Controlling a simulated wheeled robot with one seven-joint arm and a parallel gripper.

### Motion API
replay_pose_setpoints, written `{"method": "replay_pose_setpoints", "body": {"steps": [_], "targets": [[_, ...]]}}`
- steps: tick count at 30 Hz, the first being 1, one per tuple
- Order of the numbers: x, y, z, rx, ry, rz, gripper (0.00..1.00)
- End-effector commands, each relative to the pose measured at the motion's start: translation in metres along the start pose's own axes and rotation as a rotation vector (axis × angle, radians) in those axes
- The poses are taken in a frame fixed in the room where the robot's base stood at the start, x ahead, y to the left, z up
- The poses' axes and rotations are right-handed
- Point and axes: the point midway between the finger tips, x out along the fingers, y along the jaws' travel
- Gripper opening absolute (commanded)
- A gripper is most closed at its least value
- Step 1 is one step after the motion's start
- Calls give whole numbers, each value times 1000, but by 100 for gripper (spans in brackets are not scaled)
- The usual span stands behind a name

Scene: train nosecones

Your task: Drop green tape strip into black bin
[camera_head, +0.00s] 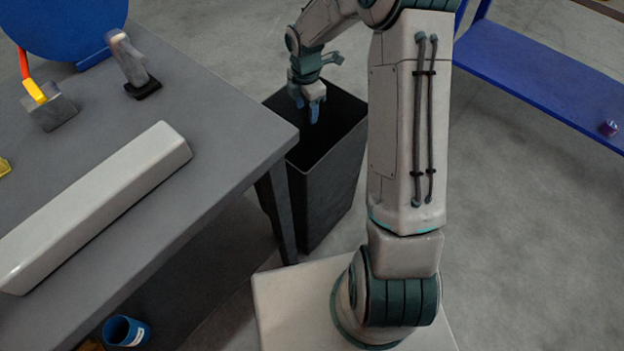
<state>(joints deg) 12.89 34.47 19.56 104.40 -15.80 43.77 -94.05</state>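The black bin (328,205) stands on the floor beside the right end of the grey table. Its open top faces up and its inside is dark. My gripper (307,110) points down over the bin's opening, its bluish fingertips seen against the dark inside. I cannot tell whether the fingertips are above the rim or a little below it. The fingers are small and partly overlap, so their opening is unclear. I see no green tape strip in this view, neither at the fingers nor on the table; the bin's floor is hidden.
The grey table (215,100) fills the left. On it are a long pale bar (95,205), a grey block (50,108) with a yellow-and-red piece, and an upright grey tool (130,62). A blue cup (125,331) is below. A blue shelf (540,75) stands at upper right.

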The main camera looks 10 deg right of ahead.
Motion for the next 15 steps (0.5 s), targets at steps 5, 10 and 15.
{"method": "replay_pose_setpoints", "body": {"steps": [5, 10, 15], "targets": [[-3, 0, 0, 0, 0, 1, 52], [-27, 0, 0, 1, -1, 3, 52], [-67, 1, 1, 2, -2, 4, 52]]}}
